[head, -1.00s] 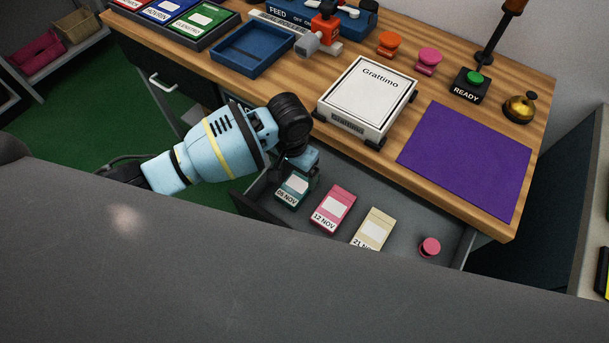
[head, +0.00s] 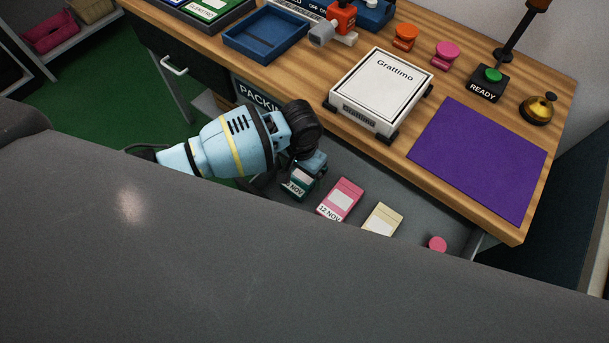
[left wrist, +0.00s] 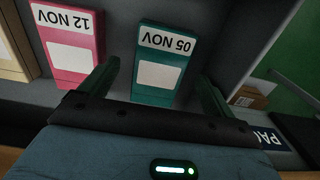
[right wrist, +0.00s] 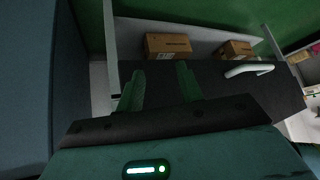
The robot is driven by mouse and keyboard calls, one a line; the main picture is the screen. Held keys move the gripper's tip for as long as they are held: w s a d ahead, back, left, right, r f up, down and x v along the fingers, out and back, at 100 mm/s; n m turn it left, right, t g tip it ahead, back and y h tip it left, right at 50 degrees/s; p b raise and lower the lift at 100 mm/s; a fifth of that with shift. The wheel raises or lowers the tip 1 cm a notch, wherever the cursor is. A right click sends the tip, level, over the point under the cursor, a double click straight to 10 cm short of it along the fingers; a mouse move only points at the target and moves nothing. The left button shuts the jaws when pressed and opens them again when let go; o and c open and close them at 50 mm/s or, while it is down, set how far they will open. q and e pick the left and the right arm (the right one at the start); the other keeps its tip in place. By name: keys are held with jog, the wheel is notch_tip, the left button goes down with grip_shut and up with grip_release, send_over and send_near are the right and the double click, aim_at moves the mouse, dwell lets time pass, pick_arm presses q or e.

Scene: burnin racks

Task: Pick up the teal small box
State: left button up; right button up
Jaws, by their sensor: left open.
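The teal small box (left wrist: 160,68), with a "05 NOV" label, lies in the open drawer (head: 375,178). In the head view the teal box (head: 294,187) is partly covered by my left gripper (head: 302,174). In the left wrist view my left gripper (left wrist: 157,88) is open, with one finger on each side of the box's near end. Whether the fingers touch it I cannot tell. My right gripper (right wrist: 160,85) is apart with nothing between its fingers, away from the drawer boxes.
A pink box (head: 341,200) marked "12 NOV", a cream box (head: 382,219) and a pink round piece (head: 437,244) lie in the same drawer. The wooden desk (head: 395,152) overhangs it. In the right wrist view cardboard boxes (right wrist: 167,45) and a drawer handle (right wrist: 248,69) show.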

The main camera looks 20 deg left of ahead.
aim_at(302, 177)
pick_arm(q)
notch_tip(302, 177, down, 3)
jog(key=shift+r, duration=0.2)
jog(key=shift+c, duration=0.4)
jog(key=c, duration=1)
jog(key=shift+c, duration=0.2)
notch_tip(302, 177, up, 9)
jog(key=shift+f+p, duration=0.1)
jog(key=shift+p, duration=0.55)
jog(key=shift+r, duration=0.65)
